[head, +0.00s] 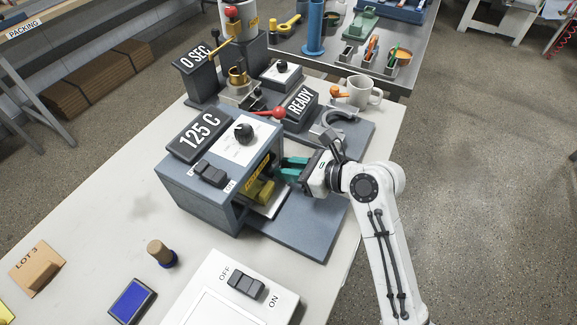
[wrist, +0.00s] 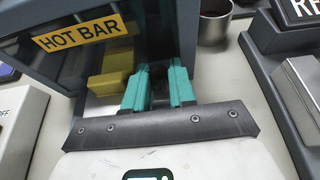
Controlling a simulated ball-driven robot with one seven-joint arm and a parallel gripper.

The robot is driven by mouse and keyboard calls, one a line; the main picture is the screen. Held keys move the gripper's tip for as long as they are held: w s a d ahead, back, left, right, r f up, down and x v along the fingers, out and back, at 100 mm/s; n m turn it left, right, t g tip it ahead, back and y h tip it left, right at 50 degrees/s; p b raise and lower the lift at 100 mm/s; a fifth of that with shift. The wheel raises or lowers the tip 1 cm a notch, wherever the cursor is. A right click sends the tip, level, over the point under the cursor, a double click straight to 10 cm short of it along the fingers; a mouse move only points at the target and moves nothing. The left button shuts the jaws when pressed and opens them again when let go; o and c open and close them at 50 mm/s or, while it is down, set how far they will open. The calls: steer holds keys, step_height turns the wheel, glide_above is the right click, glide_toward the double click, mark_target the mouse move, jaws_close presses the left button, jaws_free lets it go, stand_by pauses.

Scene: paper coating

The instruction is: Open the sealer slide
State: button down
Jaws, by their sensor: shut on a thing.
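The sealer (head: 205,198) is a grey-blue box with a 125 C display, a knob and a dark opening on its right side. A yellow HOT BAR label (wrist: 84,36) marks that opening. Inside it a yellow block (head: 257,191) sits over a pale plate, also seen in the wrist view (wrist: 112,84). My gripper (head: 284,168) reaches in from the right, with teal fingers at the opening. In the wrist view its fingers (wrist: 160,88) are close together on a dark narrow part, apparently of the sealer slide; most of that part is hidden.
A flat grey base plate (head: 305,228) extends from the sealer under my gripper. Behind stand a READY display (head: 301,102), a red-knobbed lever (head: 277,112) and a white mug (head: 361,92). A white OFF/ON switch box (head: 222,305) stands in front. The table's right edge is close.

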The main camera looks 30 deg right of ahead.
steer(key=s+d+p, duration=0.2)
steer(key=s, duration=0.1)
steer(key=s+d+p, duration=0.2)
steer(key=s+p, duration=0.1)
steer(key=s+d+p, duration=0.2)
steer(key=s+p, duration=0.1)
steer(key=shift+s+d+r, duration=0.15)
steer(key=shift+d, duration=0.2)
steer(key=shift+s+d, duration=0.35)
steer(key=shift+s, duration=0.05)
steer(key=c, duration=1.2)
jaws_free()
steer(key=v, duration=1)
steer(key=shift+s+d, duration=0.2)
steer(key=shift+s, duration=0.15)
